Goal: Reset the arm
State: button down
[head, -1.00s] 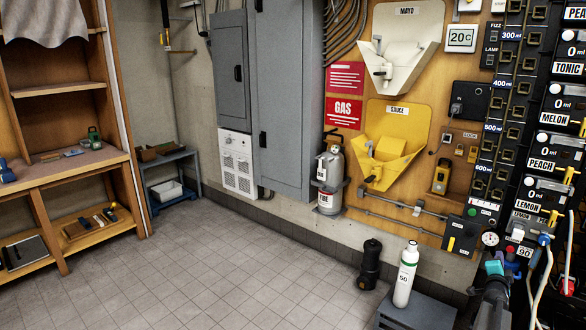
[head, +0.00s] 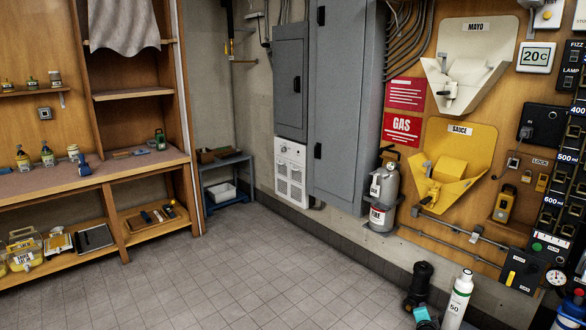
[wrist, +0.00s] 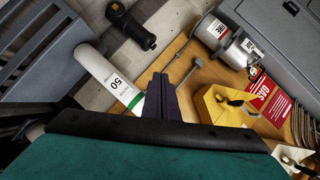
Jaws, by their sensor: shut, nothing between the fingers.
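My gripper (wrist: 162,98) shows in the wrist view as dark fingers held together, shut and empty. The wide teal and black body of my gripper fills the bottom of that view. A white cylinder (wrist: 103,75) marked 50 with a green band lies to the left of the fingers in the picture; I cannot tell how far apart they are. In the head view the same white cylinder (head: 457,300) stands at the lower right. A teal part of my arm shows beside it at the bottom edge, and the fingers are not clear there.
A black bottle-like object (head: 420,283) stands near the cylinder. A fire extinguisher (head: 382,195) is against the wall below the red gas sign (head: 402,130). Yellow sauce (head: 450,170) and white mayo (head: 465,75) holders hang on the board. The tiled floor (head: 240,270) is clear.

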jog(key=s+a+f+n+g+y+p, duration=0.15)
jog(key=a+f, duration=0.45)
jog(key=a, duration=0.6)
jog(key=s+a+f+n+g+y+p, duration=0.1)
jog(key=s+a+f+n+g+y, duration=0.15)
jog(key=s+a+f, duration=0.5)
jog(key=s+a+f+n+g+y+p, duration=0.1)
jog(key=s+a+f+n+g, duration=0.25)
jog(key=s+a, duration=0.7)
jog(key=s+a+f+n+g, duration=0.4)
jog(key=s+a, duration=0.5)
jog(key=s, duration=0.4)
jog(key=s+a+r+n+g, duration=0.1)
jog(key=s+r+n+g, duration=0.1)
jog(key=s, duration=0.6)
jog(key=s+a+r+n+g+y, duration=0.1)
jog(key=s+n+g, duration=0.3)
jog(key=s, duration=0.5)
jog(key=shift+r, duration=0.7)
jog(key=shift+g, duration=0.25)
